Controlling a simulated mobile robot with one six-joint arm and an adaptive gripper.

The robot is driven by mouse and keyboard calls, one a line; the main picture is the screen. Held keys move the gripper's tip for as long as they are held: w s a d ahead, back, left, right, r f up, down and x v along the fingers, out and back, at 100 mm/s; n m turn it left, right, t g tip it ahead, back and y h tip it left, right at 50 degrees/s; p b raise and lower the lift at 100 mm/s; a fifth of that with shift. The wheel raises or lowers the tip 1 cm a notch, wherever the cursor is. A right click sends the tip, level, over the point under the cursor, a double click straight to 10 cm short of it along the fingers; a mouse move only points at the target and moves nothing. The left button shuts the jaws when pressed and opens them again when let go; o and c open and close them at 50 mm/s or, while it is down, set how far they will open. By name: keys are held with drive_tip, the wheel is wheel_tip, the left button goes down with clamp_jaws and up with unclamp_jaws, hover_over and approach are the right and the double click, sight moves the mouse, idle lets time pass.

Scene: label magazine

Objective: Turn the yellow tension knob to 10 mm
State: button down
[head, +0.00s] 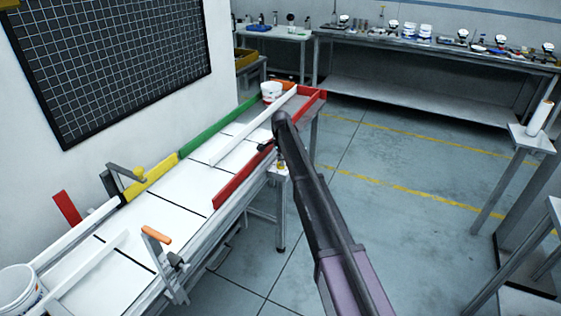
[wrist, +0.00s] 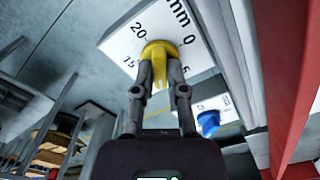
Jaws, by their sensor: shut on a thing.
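The yellow tension knob (wrist: 153,47) sits on a white dial plate (wrist: 178,22) in the wrist view. The plate shows the marks 20, 15, 0 and "mm"; other marks are partly hidden behind my fingers. My gripper (wrist: 160,70) is shut on the knob, one finger on each side of its raised yellow grip. I cannot tell which mark the knob points to. In the head view my dark arm reaches down to the side of the white-topped conveyor (head: 155,207), and a small yellow spot shows beside it.
A blue knob (wrist: 208,122) sits on another white dial plate, lower right in the wrist view. Red rails (head: 240,178) line the conveyor's near side. A white bucket (head: 271,91) stands at its far end. Open floor (head: 400,230) lies to the right.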

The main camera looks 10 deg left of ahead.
drive_tip(key=shift+m, duration=0.7)
drive_tip(key=c, duration=0.7)
unclamp_jaws()
